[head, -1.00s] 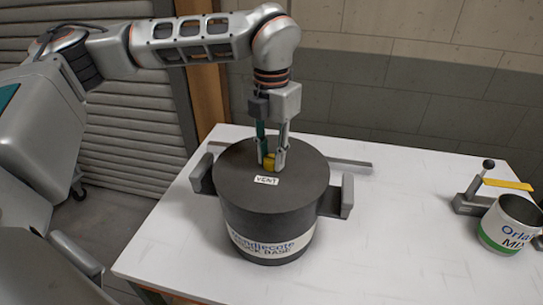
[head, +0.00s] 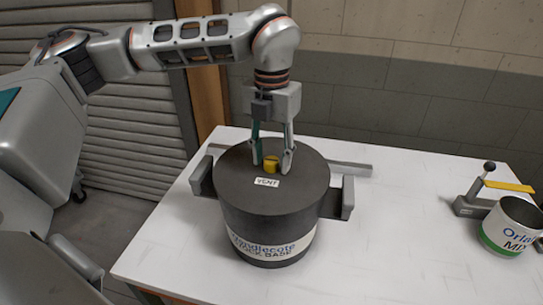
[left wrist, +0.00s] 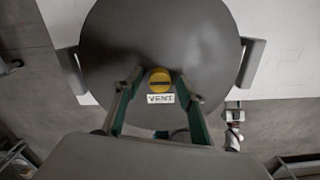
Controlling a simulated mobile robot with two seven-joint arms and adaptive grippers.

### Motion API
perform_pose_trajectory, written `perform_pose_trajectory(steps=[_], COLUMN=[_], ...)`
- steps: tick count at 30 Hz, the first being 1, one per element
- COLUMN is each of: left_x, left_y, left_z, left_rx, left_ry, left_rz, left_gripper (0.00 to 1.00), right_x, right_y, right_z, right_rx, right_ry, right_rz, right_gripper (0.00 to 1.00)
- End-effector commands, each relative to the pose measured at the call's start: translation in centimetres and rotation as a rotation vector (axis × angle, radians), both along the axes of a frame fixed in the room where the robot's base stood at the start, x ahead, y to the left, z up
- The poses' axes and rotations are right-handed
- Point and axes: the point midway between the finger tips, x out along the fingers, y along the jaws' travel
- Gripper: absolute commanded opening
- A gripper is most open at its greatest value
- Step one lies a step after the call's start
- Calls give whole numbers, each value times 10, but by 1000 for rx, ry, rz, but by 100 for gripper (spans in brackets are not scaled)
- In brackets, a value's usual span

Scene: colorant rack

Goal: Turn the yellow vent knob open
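The yellow vent knob (head: 271,163) stands on the dark lid of a round can (head: 230,172), behind a white VENT label (head: 267,182). In the left wrist view the knob (left wrist: 159,82) shows a dark bar running roughly crosswise. My left gripper (head: 272,166) points down over the lid. Its fingers are spread, one on each side of the knob, with a gap showing on both sides. It is open and holds nothing. In the left wrist view the fingers (left wrist: 159,72) also straddle the knob. My right gripper is not seen in the head view.
The can has grey side handles (head: 346,198) and stands on a white table (head: 400,215). A grey bar (head: 350,168) lies behind it. At the right are a lever with a yellow arm (head: 508,185) and a smaller can (head: 507,235). The table between is clear.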

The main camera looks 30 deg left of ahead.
Motion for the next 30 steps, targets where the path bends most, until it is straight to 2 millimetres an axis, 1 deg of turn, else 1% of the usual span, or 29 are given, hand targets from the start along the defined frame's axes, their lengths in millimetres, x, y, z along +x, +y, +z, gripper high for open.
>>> perform_pose_trajectory(steps=[9, 13, 17, 24, 27, 30], left_x=[0, 0, 1, 1, 0, 0], left_y=[0, 0, 0, 0, 0, 0], left_z=[0, 10, 32, 81, 98, 110], left_rx=[1, 1, 0, 0, 0, 1], left_ry=[1, -1, -3, -4, -3, -2], left_rz=[-1, 0, -1, 1, 0, 0], left_gripper=[39, 39, 39, 39, 39, 39], right_x=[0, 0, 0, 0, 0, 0], right_y=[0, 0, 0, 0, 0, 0], right_z=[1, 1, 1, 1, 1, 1], right_rx=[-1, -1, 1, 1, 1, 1], right_ry=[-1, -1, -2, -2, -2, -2], right_rz=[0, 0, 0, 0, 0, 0], right_gripper=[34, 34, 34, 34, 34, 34])
